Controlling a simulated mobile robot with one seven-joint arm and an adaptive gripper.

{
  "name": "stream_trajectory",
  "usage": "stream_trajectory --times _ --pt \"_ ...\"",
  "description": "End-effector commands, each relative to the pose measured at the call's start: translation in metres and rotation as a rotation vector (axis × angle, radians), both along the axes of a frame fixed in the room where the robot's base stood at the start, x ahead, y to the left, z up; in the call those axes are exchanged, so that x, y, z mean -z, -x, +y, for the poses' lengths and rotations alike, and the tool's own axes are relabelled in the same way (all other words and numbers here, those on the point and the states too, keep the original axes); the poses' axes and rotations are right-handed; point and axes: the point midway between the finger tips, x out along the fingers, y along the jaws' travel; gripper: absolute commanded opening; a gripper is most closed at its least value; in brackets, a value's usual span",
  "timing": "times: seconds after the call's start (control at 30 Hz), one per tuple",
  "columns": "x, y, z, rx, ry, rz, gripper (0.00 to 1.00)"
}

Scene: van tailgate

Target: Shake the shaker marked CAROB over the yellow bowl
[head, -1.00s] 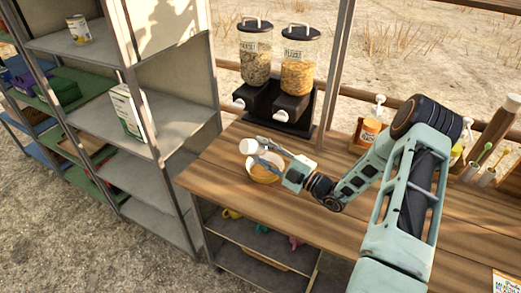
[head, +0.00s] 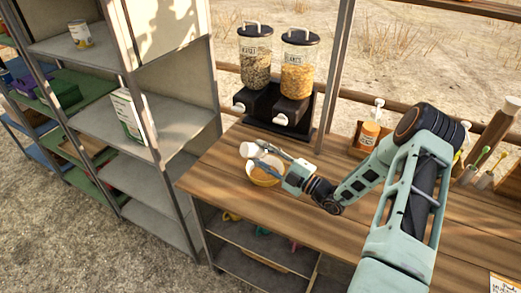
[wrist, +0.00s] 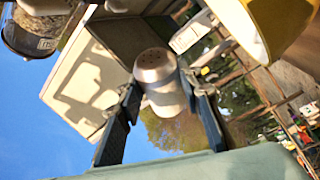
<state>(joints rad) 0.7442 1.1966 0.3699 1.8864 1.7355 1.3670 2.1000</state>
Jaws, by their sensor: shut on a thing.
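My gripper (head: 263,152) is shut on a white shaker (head: 249,149), just above the yellow bowl (head: 267,179) on the wooden counter. In the wrist view, the shaker (wrist: 158,90) sits between the two dark fingers of my gripper (wrist: 163,97). Its metal cap with small holes shows toward the camera. The shaker is tipped over, with the holed cap lower. No CAROB mark can be read on it. Part of the bowl (wrist: 258,25) shows at the top right of the wrist view. My gripper hides part of the bowl in the head view.
Two cereal dispensers (head: 275,75) stand behind the bowl at the counter's back. A grey shelf unit (head: 165,125) is to the left. An orange-labelled pump bottle (head: 370,129) stands in a wooden box at right. The counter's (head: 225,165) left end is bare.

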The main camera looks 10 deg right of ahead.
Motion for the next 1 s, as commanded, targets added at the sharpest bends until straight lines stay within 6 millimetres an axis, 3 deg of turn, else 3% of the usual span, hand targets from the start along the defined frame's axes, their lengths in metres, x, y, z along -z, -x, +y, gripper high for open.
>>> stream_trajectory --times 0.4,0.77,1.0 --pt "0.001 0.0 0.0 0.0 0.0 -0.002 0.03" --pt "-0.047 0.0 -0.001 0.0 0.001 -0.001 0.03" --pt "-0.047 0.0 0.0 -0.001 0.0 -0.001 0.03"
